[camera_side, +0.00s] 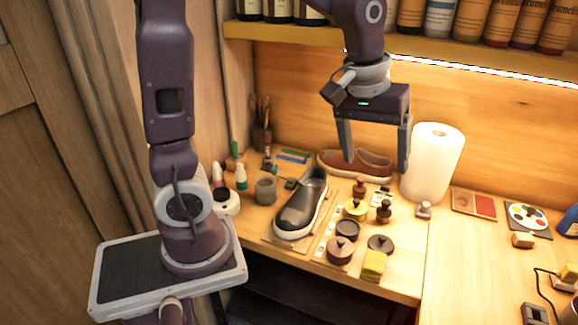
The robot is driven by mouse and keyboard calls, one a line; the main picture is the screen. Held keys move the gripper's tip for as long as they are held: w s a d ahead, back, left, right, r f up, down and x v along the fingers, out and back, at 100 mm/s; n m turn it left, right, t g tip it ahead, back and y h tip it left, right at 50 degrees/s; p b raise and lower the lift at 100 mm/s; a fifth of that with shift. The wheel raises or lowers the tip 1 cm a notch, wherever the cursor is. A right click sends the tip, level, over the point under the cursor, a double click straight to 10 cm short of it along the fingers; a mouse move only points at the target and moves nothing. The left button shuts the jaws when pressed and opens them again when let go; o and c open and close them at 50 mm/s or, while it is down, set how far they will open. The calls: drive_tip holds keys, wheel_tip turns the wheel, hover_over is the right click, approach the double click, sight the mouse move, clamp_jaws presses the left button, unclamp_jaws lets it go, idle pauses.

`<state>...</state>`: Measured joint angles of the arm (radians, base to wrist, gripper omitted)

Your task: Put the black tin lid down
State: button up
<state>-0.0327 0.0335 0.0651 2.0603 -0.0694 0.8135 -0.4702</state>
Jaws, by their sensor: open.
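My gripper (375,166) is open and empty, pointing down above the back of the workbench. A flat dark lid with a small knob (380,243), which looks like the black tin lid, lies on the bench below and apart from my gripper. It sits just behind a yellow sponge (374,265). To its left are a dark round tin (348,229) and a brownish round tin with a knob (341,251). I cannot tell for sure whether the dark tin is open.
A dark sneaker (302,205) stands left of the tins, and a brown shoe (370,163) lies behind my gripper. A paper towel roll (432,165) stands right of my gripper. A bottle shelf (430,48) hangs above.

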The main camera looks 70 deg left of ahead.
drive_tip(key=s+d+r+m+t, duration=0.1)
drive_tip(key=s+m, duration=0.2)
drive_tip(key=s, duration=0.6)
drive_tip(key=s+d+r+m+t, duration=0.1)
drive_tip(key=s+m, duration=0.3)
drive_tip(key=s, duration=0.4)
drive_tip(key=shift+s+r+t, duration=0.4)
drive_tip(key=shift+r, duration=0.05)
